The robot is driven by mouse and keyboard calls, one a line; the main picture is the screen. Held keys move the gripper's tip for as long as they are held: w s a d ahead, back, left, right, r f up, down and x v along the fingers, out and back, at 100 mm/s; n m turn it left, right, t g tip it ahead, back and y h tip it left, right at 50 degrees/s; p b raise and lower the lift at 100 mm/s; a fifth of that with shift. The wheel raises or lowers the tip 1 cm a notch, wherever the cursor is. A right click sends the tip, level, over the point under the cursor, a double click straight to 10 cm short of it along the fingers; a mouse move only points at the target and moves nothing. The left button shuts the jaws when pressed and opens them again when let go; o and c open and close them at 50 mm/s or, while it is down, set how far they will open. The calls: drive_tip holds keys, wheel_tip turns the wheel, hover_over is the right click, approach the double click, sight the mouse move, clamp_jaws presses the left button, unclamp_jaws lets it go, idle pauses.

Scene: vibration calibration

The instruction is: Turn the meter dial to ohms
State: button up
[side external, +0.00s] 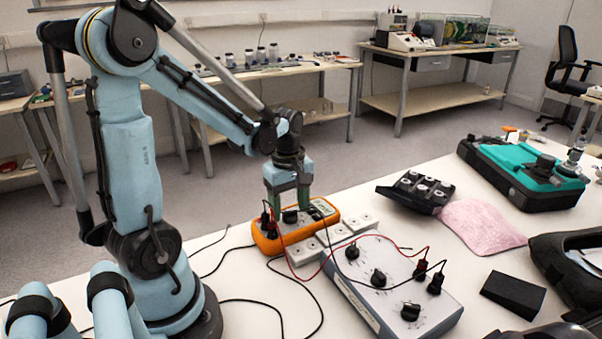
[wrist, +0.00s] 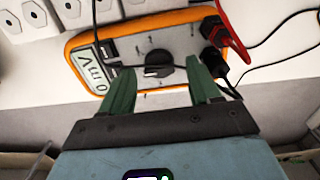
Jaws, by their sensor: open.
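The orange multimeter (side external: 268,238) lies on the white table below my gripper (side external: 289,203). In the wrist view the meter (wrist: 192,14) shows its grey face, a display (wrist: 88,70) at the left and a round black dial (wrist: 158,63) near the middle. Black and red plugs (wrist: 217,35) sit in its right end. My gripper (wrist: 163,82) is open, with its two green fingers pointing at the meter. The dial lies between and just beyond the fingertips, and nothing is held. I cannot tell whether the fingers touch the dial. The dial markings are too small to read.
White socket blocks (side external: 322,240) stand beside the meter. A grey box with black knobs (side external: 388,285) is in front, joined by red and black leads (side external: 395,240). A pink cloth (side external: 480,224), a black sloped box (side external: 416,192) and a teal-topped case (side external: 525,170) lie to the right.

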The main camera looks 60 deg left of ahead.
drive_tip(key=shift+f, duration=0.15)
drive_tip(key=c, duration=1)
drive_tip(key=shift+c, duration=0.2)
drive_tip(key=shift+m, duration=0.4)
drive_tip(key=m, duration=0.3)
drive_tip(key=shift+m, duration=0.3)
drive_tip(key=shift+w+m, duration=0.1)
drive_tip(key=shift+m, duration=1.6)
